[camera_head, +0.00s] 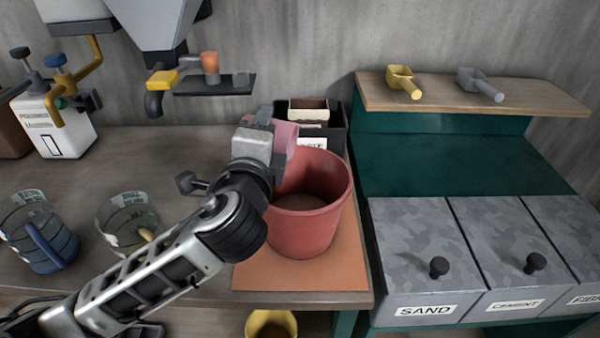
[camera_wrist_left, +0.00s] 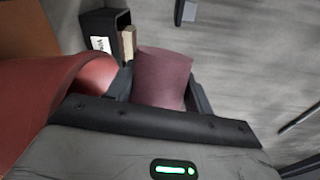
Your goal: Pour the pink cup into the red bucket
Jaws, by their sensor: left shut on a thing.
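The red bucket (camera_head: 308,222) stands upright on an orange mat (camera_head: 300,276) near the table's right end. Brown material shows inside it. My left gripper (camera_head: 266,128) is shut on the pink cup (camera_head: 287,137) at the bucket's back left rim. The cup looks tilted, and the gripper hides part of it. In the left wrist view the cup (camera_wrist_left: 163,78) sits between the fingers, with the bucket (camera_wrist_left: 50,95) to its left. The cup's contents are hidden. My right gripper is not in view.
A black bin (camera_head: 335,137) stands behind the bucket. Two clear jugs (camera_head: 128,222) stand at left. A dispenser with a small shelf (camera_head: 215,85) hangs above. Lidded sand and cement bins (camera_head: 425,262) are at right. Two scoops (camera_head: 402,82) lie on a wooden shelf.

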